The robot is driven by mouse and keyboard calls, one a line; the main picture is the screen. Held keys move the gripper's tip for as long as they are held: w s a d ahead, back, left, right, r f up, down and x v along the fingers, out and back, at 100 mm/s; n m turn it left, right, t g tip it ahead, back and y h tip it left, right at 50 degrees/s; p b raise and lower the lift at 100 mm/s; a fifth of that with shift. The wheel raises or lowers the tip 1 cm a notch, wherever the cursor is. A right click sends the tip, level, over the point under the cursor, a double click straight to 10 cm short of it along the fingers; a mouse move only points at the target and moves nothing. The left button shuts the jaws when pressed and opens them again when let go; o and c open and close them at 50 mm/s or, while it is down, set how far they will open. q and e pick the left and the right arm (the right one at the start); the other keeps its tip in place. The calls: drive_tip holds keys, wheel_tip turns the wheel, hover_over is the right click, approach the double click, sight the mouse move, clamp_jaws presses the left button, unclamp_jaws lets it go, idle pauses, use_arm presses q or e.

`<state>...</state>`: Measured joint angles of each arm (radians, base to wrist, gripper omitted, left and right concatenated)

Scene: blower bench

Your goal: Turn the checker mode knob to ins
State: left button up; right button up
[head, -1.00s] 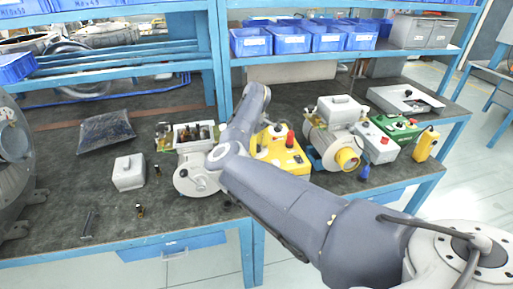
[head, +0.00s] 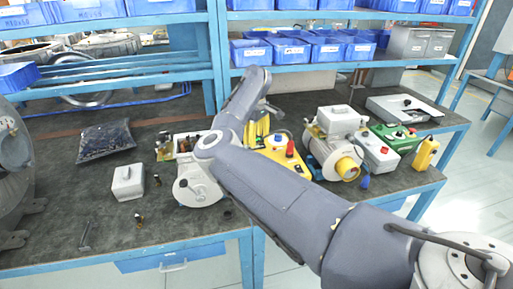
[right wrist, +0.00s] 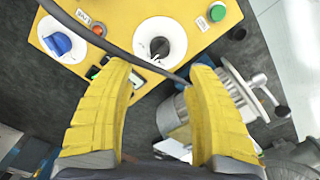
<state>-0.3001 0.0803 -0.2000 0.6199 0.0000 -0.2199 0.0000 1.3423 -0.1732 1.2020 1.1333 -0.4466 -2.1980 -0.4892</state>
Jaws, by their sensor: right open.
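The yellow checker (head: 285,161) stands on the bench right of my right forearm in the head view. In the right wrist view its yellow panel (right wrist: 110,14) fills the top, with a blue knob (right wrist: 60,43) on a white plate at left and a dark-and-white knob (right wrist: 159,46) on a white round dial near the middle. I cannot read the dial markings. My right gripper (right wrist: 160,72) is open and empty; its yellow fingers spread below the round dial, apart from the knobs. My left gripper is not in view.
A dark cable (right wrist: 120,50) crosses the panel between the knobs and fingers. A metal clamp-like part (right wrist: 237,92) lies close to the right finger. A blower (head: 335,140) and green box (head: 398,136) stand right of the checker.

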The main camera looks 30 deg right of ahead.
drive_tip(key=shift+r, duration=1.3)
